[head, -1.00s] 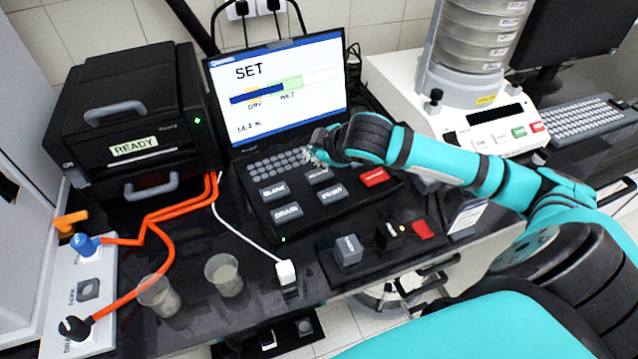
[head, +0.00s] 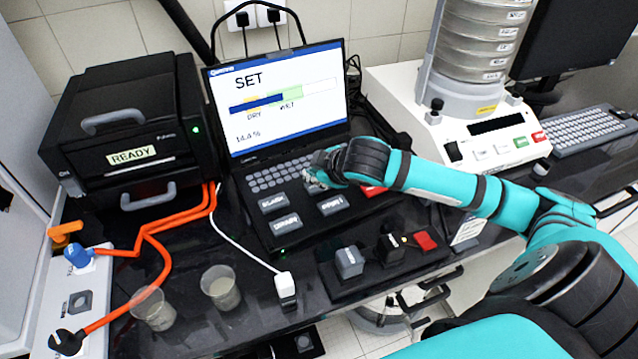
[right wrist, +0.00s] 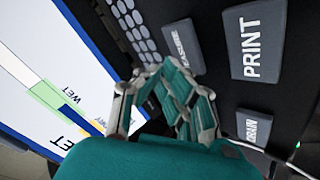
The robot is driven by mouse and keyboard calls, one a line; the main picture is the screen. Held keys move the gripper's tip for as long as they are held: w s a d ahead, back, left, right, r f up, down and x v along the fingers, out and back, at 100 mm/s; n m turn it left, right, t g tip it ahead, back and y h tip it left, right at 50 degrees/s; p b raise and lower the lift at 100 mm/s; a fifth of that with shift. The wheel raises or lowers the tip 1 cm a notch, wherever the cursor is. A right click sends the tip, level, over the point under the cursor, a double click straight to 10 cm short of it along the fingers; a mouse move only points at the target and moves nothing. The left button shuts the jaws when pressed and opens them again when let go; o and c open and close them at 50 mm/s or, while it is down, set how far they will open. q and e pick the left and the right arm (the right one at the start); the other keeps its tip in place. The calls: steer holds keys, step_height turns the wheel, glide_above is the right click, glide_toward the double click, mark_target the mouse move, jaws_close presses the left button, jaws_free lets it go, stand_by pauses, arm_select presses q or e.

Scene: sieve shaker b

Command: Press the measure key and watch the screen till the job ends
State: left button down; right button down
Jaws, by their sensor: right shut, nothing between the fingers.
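The laptop screen (head: 285,95) reads SET, with a blue bar over a DRY/WET scale and 14.4 % below it. My right gripper (head: 314,182) is shut and empty, low over the key panel (head: 252,222) and hiding the measure key in the head view. In the right wrist view the measure key (right wrist: 183,47), its label partly covered, lies just beyond the fingertips (right wrist: 152,68); I cannot tell whether they touch it. The print key (right wrist: 255,42) and drain key (right wrist: 253,127) are close by. The blank key (head: 273,203) is left of the gripper. My left gripper is out of view.
A black device (head: 130,125) marked READY stands left, with orange tubes (head: 160,235) running from it. Two cups (head: 221,287) and a white plug (head: 285,286) sit near the front. A sieve shaker (head: 470,100) stands right. A red switch (head: 426,240) lies in front of the keys.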

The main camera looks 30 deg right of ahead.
mark_target(316, 186)
steer(key=shift+f, duration=0.1)
stand_by(0.7)
steer(key=shift+f, duration=0.35)
steer(key=shift+f, duration=0.5)
stand_by(0.6)
steer(key=shift+r, duration=0.1)
steer(key=shift+r+p, duration=0.85)
steer(key=shift+p, duration=0.4)
step_height(316, 186, up, 5)
steer(key=p, duration=0.5)
steer(key=shift+p, duration=0.4)
